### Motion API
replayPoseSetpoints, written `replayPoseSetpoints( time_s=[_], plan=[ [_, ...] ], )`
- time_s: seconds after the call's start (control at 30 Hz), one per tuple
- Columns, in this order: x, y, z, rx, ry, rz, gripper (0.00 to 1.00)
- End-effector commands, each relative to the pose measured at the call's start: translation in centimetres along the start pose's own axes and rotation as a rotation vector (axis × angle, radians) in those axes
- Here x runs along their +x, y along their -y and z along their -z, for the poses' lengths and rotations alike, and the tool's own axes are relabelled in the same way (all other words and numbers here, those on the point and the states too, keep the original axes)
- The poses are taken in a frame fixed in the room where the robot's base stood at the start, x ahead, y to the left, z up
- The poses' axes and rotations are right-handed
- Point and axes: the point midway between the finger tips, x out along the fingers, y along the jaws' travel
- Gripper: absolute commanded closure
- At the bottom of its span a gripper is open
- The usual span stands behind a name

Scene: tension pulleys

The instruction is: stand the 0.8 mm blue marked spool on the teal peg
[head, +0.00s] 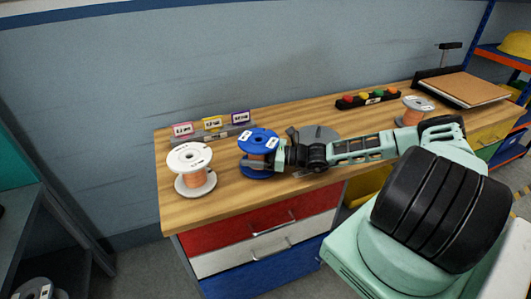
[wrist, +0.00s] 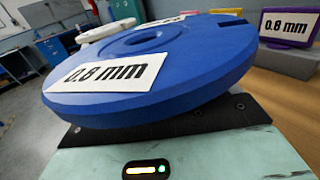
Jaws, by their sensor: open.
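The blue spool (head: 259,139) has blue flanges, copper-coloured wire and a white label. It appears upright on the wooden bench. In the wrist view its top flange (wrist: 190,95) fills much of the picture, reads "0.8 mm" and looks tilted there. My gripper (head: 262,163) is open at the spool's side, level with its wire core, with a finger showing in front of it. Whether the fingers touch the spool is hidden. I cannot make out a teal peg.
A white spool (head: 190,158) stands left of the blue one. A grey rack (head: 214,134) with several coloured signs is behind. Another spool (head: 417,106), a strip of coloured buttons (head: 368,99) and a brown board (head: 464,89) are at the right.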

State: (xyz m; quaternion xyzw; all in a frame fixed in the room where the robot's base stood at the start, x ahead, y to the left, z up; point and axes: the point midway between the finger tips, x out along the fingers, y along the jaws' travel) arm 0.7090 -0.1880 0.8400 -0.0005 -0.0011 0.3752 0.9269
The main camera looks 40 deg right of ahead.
Motion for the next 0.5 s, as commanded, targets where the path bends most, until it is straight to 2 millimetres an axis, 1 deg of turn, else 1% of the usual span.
replayPoseSetpoints(
  time_s=[0.03,0.17,0.5],
  plan=[
    [-0.6,0.1,0.5,0.001,-0.010,0.004,0.13],
    [-2.5,0.2,0.6,-0.001,-0.012,0.007,0.13],
    [-10.4,0.3,0.5,-0.003,-0.010,0.009,0.13]
  ],
)
